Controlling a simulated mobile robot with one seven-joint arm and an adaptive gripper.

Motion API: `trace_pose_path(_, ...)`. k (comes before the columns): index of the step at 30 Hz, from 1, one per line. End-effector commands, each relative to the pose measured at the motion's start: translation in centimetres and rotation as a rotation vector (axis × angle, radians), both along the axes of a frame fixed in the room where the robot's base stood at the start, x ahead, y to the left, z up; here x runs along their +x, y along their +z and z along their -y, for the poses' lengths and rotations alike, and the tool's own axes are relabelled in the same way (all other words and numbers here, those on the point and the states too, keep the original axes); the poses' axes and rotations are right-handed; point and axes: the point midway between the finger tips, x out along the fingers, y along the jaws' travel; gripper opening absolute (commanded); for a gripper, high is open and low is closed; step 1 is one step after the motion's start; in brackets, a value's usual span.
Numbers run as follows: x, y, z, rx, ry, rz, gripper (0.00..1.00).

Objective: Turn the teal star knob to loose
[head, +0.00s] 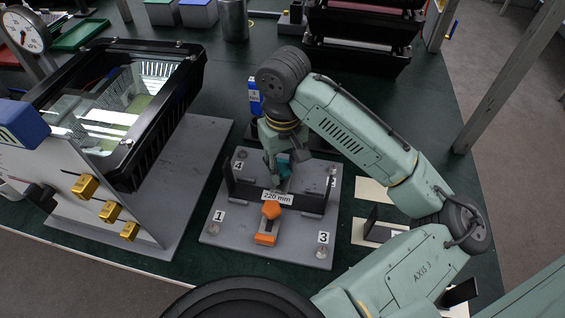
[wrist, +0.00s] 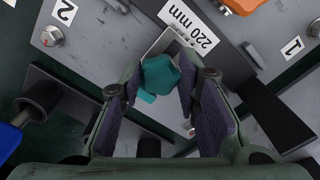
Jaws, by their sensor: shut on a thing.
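The teal star knob (wrist: 160,74) sits between the finger pads of my gripper (wrist: 158,88) in the wrist view. My gripper is shut on it. In the head view the teal knob (head: 284,170) is partly hidden by my gripper (head: 276,172), which reaches down from above. The knob is at the rear of the grey fixture plate (head: 222,215), behind the "220 mm" label (head: 277,197). Its pointer or any loose mark cannot be made out.
An orange star knob (head: 271,209) and orange block (head: 265,239) stand in front of the label. Dark upright brackets (head: 314,203) flank the middle.

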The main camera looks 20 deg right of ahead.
Motion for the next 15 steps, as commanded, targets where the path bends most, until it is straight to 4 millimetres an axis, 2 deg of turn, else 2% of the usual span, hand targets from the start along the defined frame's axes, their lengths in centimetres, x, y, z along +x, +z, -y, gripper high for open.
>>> trace_pose_path(15,0.12,0.07,0.26,0.0,0.488,0.002,0.02)
